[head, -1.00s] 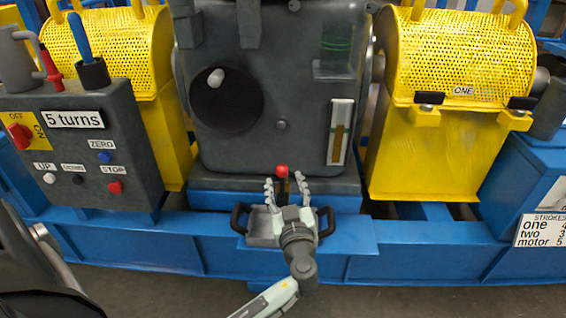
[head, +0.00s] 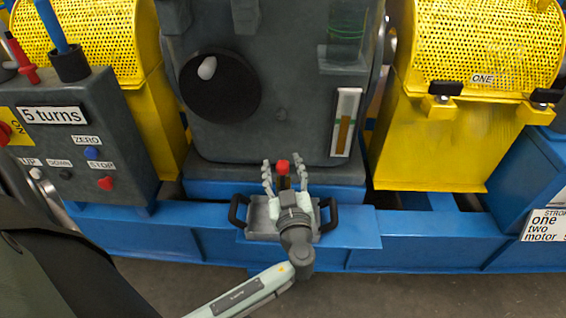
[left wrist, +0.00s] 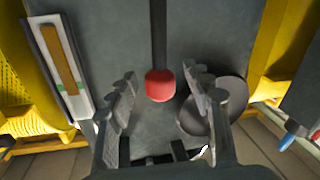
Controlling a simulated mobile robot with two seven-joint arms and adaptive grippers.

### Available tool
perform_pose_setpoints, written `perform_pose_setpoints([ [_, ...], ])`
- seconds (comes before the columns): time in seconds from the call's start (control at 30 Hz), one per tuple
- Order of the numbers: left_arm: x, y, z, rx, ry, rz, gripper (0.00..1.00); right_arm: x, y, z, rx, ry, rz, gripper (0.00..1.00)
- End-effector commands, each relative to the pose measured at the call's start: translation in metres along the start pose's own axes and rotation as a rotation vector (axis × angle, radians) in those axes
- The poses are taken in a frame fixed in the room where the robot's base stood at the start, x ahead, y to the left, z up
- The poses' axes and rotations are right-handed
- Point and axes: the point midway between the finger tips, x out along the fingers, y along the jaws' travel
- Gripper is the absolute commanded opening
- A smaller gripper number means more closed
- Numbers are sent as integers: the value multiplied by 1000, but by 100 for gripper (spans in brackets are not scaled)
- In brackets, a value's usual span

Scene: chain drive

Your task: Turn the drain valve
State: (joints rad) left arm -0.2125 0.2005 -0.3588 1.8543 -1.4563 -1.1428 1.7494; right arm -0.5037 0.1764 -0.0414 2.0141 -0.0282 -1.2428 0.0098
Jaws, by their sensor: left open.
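The drain valve shows as a red-tipped dark lever (head: 283,167) low on the front of the grey gear housing (head: 300,110). Its red knob (left wrist: 159,86) and dark stem also show in the left wrist view. My left gripper (head: 284,163) is open, with one finger on each side of the red knob. In the left wrist view the fingers (left wrist: 159,74) stand apart with gaps at both sides of the knob, and no contact shows. The valve's lower part is hidden behind the gripper in the head view. My right gripper is not in view.
A grey tray with black handles (head: 328,217) sits under the gripper on the blue frame (head: 400,235). A sight gauge (head: 346,122) and a round dark cover (head: 222,95) are on the housing. Yellow guards (head: 435,150) flank it; a control box (head: 95,150) stands left.

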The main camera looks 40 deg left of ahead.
Motion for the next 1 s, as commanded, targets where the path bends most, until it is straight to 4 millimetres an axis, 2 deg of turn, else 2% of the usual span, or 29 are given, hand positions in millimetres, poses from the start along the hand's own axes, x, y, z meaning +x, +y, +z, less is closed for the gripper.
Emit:
perform_pose_setpoints([
  [0.17, 0, 0, 0, 0, 0, 0, 49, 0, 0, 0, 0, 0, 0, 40],
  [0.57, 0, 0, 0, 0, 0, 0, 0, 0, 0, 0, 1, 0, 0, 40],
  [0.97, 3, 2, 2, 12, 4, 0, 0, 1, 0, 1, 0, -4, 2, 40],
  [1.0, 5, 3, 2, 21, 6, 0, 0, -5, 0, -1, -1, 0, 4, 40],
])
